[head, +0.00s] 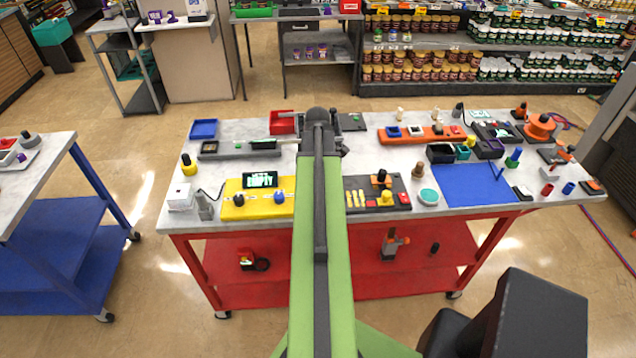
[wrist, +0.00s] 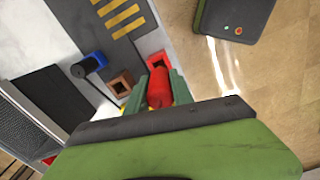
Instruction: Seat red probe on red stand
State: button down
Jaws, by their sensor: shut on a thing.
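In the wrist view my gripper (wrist: 158,80) has its two green fingers closed on the sides of the red probe (wrist: 160,92), whose rounded red body points away from the camera. A small red square piece, which looks like the red stand (wrist: 157,61), shows just past the probe's far end. The probe overlaps its near side in the picture, so I cannot tell whether they touch. In the head view my arm covers the middle of the table, and the gripper's fingers and the probe are hidden or too small to make out.
In the wrist view a brown square holder (wrist: 121,83) and a blue block (wrist: 95,61) with a black cylinder sit left of the red stand. A dark yellow-barred panel (wrist: 105,15) is beyond.

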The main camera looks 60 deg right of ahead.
jog(key=shift+f, duration=0.2)
jog(key=shift+f+b, duration=1.15)
jog(key=shift+b, duration=0.2)
jog(key=shift+f+b, duration=0.8)
jog(key=shift+f, duration=0.1)
dwell(0.3)
jog(key=shift+f+b, duration=0.35)
jog(key=shift+b, duration=0.1)
jog(key=c, duration=1)
grip_release()
jog(key=shift+c, duration=0.2)
